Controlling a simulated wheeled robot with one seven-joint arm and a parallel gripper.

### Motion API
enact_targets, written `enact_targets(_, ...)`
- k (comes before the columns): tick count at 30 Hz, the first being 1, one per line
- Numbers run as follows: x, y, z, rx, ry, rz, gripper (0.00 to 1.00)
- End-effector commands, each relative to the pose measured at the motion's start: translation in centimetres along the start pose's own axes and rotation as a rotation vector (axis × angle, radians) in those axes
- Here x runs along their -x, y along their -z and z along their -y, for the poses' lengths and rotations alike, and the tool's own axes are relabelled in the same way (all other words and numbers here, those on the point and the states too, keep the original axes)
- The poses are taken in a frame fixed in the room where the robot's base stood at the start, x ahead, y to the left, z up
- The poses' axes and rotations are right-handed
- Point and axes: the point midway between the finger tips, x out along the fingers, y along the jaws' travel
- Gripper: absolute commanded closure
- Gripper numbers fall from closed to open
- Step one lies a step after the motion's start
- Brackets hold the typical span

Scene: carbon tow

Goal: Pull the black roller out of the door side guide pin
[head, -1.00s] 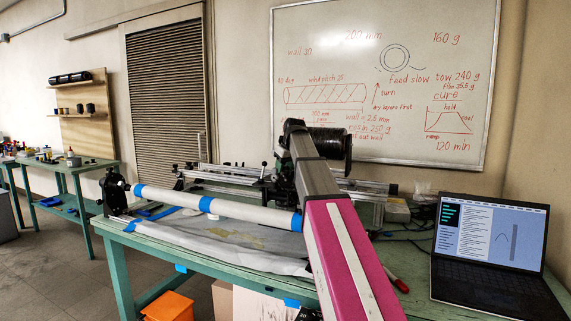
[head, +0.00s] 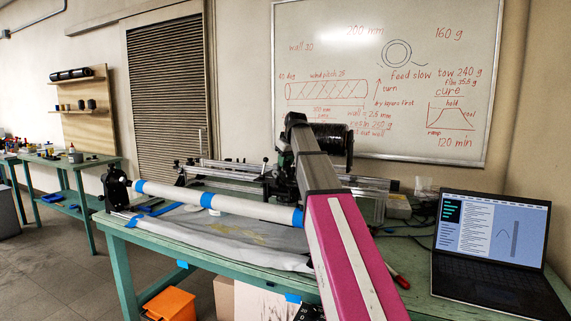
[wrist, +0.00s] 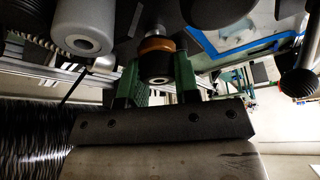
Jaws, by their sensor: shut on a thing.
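In the wrist view, the black roller (wrist: 157,72) with a brown-orange band sits between the two green fingers of my gripper (wrist: 157,82). The fingers are shut on it from both sides. A shiny metal pin (wrist: 153,30) shows just beyond the band, in line with the roller. I cannot tell whether the roller is still on the pin.
A grey roller (wrist: 84,27) stands left of my gripper in the wrist view, and a black knob (wrist: 297,80) is at right. In the head view, a white tube (head: 215,203), a black spool (head: 333,146) and a laptop (head: 490,250) are around my arm on the green table (head: 222,259).

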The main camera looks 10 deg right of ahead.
Motion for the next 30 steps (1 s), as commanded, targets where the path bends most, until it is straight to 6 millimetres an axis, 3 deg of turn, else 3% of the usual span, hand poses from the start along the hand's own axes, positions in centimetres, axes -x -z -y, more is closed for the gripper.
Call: enact_targets(30,2.8,1.2,0.0,0.0,0.0,0.0,0.93)
